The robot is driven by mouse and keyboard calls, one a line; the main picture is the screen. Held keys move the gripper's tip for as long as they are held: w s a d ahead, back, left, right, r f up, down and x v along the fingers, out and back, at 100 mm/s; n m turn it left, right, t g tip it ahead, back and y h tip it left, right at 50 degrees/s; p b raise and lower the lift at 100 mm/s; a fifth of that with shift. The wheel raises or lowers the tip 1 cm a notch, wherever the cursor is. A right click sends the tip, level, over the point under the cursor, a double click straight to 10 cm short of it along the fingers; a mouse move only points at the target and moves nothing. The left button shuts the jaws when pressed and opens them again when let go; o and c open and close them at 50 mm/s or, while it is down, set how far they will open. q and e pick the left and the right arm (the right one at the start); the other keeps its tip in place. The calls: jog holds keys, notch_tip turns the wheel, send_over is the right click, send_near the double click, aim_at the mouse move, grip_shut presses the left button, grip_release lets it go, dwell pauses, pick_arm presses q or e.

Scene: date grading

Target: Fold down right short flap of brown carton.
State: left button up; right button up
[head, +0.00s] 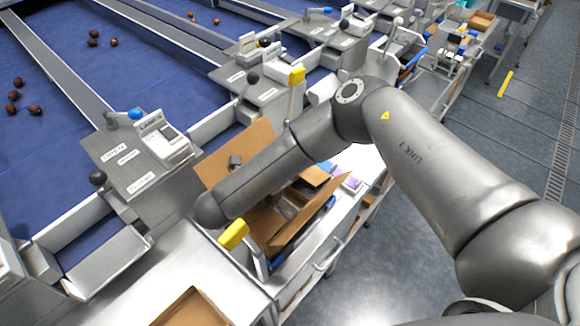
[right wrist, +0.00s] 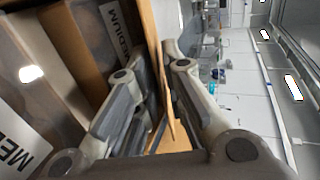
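The brown carton (head: 262,222) stands open on the metal bench in the head view, packs inside it. One tall flap (head: 240,148) stands up at its back left, and another flap (head: 312,213) slants up on the right side. My right arm crosses over the carton and hides part of it; its gripper is mostly hidden there. In the right wrist view my right gripper (right wrist: 158,62) has a finger on each side of an upright cardboard flap (right wrist: 151,25), close to it. I cannot tell whether both fingers press on it. My left gripper is not in view.
Packs labelled MEDIUM (right wrist: 122,32) lie inside the carton. A second brown carton (head: 190,308) is at the bottom edge. A scale (head: 165,140) and a labelled metal stand (head: 125,165) are left of the carton. The blue conveyor (head: 70,95) carries several dates. Grey floor (head: 400,235) is clear to the right.

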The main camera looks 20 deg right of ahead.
jog(key=shift+o, duration=0.7)
jog(key=shift+a, duration=0.1)
jog(key=v, duration=1.2)
